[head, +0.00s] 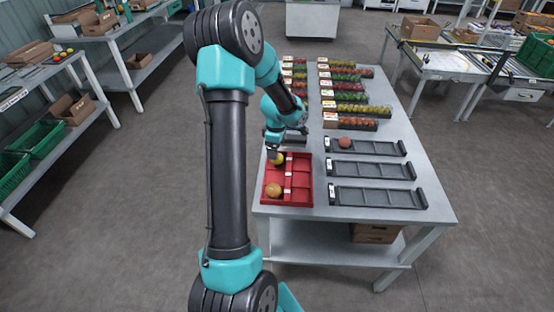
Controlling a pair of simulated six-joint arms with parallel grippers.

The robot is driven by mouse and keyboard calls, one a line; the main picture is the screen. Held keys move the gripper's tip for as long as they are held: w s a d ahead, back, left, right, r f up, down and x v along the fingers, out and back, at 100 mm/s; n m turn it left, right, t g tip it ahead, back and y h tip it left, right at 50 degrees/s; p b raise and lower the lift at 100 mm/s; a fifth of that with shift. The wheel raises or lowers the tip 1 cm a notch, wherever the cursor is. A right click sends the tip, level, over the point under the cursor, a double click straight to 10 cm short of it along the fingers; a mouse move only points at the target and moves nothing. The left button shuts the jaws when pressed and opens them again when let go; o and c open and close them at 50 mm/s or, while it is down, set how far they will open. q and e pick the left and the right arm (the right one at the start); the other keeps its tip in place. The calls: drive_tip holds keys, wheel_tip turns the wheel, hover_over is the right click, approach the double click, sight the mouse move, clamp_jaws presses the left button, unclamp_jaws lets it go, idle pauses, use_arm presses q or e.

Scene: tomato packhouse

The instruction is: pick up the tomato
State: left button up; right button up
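My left gripper (276,156) points down over the back left part of a red divided tray (303,199). A yellow tomato (280,160) is right at its fingertips; it is too small to tell whether the fingers are closed on it. An orange tomato (274,190) lies in the front left of the red tray. A red tomato (345,142) lies at the left end of the rearmost of the empty-looking grey trays. My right gripper is not in view.
Three long grey trays (376,197) lie right of the red tray on the grey table (437,212). Behind are rows of filled punnets (350,124) in several colours. My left arm hides part of the left side. Shelves with green crates (35,140) stand at left.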

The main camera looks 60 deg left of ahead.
use_arm(q)
drive_tip(key=shift+f, duration=0.1)
drive_tip(key=shift+f, duration=2.6)
drive_tip(key=c, duration=0.8)
drive_tip(key=shift+r, duration=0.1)
wheel_tip(320, 180, up, 10)
drive_tip(key=shift+f, duration=0.1)
drive_tip(key=shift+w, duration=0.1)
